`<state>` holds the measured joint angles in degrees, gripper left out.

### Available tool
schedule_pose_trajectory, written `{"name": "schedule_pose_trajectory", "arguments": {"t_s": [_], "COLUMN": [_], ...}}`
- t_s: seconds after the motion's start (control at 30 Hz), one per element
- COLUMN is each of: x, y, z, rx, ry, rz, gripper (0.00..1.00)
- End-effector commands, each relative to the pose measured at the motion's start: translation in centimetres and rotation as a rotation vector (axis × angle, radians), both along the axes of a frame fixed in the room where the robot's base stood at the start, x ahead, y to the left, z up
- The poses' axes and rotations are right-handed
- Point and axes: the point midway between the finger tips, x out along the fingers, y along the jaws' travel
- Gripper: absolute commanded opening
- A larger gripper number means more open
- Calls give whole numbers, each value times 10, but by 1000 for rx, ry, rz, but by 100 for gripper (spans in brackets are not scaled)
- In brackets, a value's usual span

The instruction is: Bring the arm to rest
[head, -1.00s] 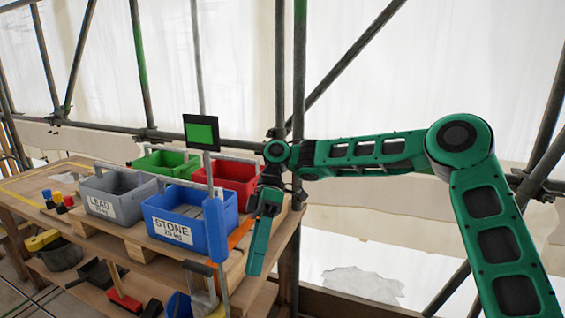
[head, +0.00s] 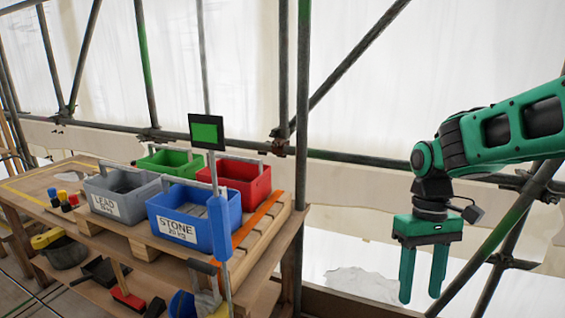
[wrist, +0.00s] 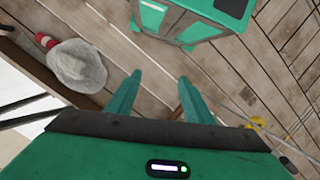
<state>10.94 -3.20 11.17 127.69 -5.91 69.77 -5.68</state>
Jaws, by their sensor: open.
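My gripper (head: 422,272) hangs at the right of the head view, fingers pointing down, apart from the bench. Its two green fingers stand apart with nothing between them. In the wrist view my gripper (wrist: 158,95) is also open and empty, above a plank floor (wrist: 120,30). My green arm comes in from the right edge of the head view, raised and bent down at the wrist.
A wooden bench (head: 297,222) at left holds a blue STONE crate (head: 178,230), a grey LEAD crate (head: 118,205), a green crate (head: 160,163) and a red crate (head: 250,180). Scaffold poles (head: 302,100) stand behind. A grey sack-like lump (wrist: 77,66) lies on the floor.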

Motion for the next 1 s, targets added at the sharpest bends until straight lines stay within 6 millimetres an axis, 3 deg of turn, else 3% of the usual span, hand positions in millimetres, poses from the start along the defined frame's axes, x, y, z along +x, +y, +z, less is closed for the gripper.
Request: {"name": "schedule_pose_trajectory", "arguments": {"t_s": [0.03, 0.2, 0.4, 0.63, 1.0], "x": [-14, -59, -115, -148, -151], "y": [-18, -72, -114, -131, -132], "z": [4, 8, 2, -7, -8], "rx": [-24, -82, -111, -115, -115], "ry": [-29, -116, -195, -232, -234], "rz": [-78, -332, -592, -735, -748], "gripper": [47, 47, 47, 47, 47]}}
